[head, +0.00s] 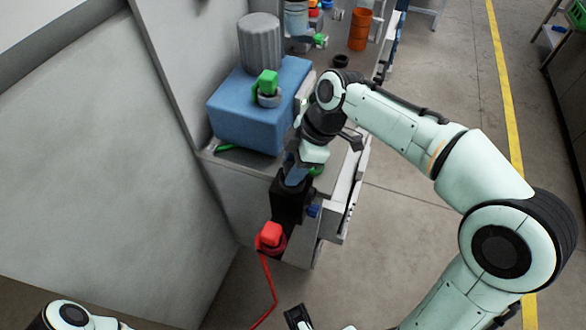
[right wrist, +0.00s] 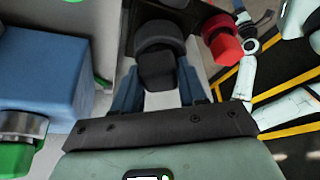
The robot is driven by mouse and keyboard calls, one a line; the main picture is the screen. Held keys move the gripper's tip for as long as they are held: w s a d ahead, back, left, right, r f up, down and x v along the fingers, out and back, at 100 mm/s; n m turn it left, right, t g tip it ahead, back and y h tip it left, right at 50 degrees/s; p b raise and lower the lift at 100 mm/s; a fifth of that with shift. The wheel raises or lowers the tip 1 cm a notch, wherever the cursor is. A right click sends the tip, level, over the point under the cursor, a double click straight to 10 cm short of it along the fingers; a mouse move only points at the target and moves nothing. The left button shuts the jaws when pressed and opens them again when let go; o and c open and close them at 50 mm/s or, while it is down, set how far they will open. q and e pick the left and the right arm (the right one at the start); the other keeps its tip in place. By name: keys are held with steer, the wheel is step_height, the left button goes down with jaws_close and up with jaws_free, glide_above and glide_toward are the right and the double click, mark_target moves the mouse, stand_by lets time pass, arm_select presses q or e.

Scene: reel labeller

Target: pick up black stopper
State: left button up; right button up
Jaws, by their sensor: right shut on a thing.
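The black stopper (right wrist: 157,68), a dark block on a round collar, sits between the two blue fingers of my right gripper (right wrist: 158,92) in the right wrist view. My right gripper (head: 293,180) is shut on it and points down at the black housing (head: 289,205) at the bench's near end. In the head view the stopper is hidden by the gripper. I cannot tell whether it is clear of the housing. Part of my left arm (head: 70,316) shows at the bottom left of the head view; its jaw state is unclear.
A red stopper (head: 270,235) with a red cord is beside the housing. A blue box (head: 240,115) carries a grey ribbed cylinder (head: 260,42) and a green-topped piece (head: 267,83). A grey wall stands left. An orange cylinder (head: 360,30) is farther back. Open floor lies to the right.

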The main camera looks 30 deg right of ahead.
steer(key=shift+r, duration=0.1)
step_height(320, 180, up, 19)
steer(key=p, duration=0.5)
steer(key=b, duration=0.4)
glide_above(292, 165)
step_height(292, 165, down, 9)
steer(key=shift+s+a+f, duration=0.1)
steer(key=shift+s, duration=0.05)
steer(key=shift+f+b, duration=0.6)
steer(key=shift+b, duration=0.15)
steer(key=shift+f+b, duration=0.8)
steer(key=shift+f, duration=0.1)
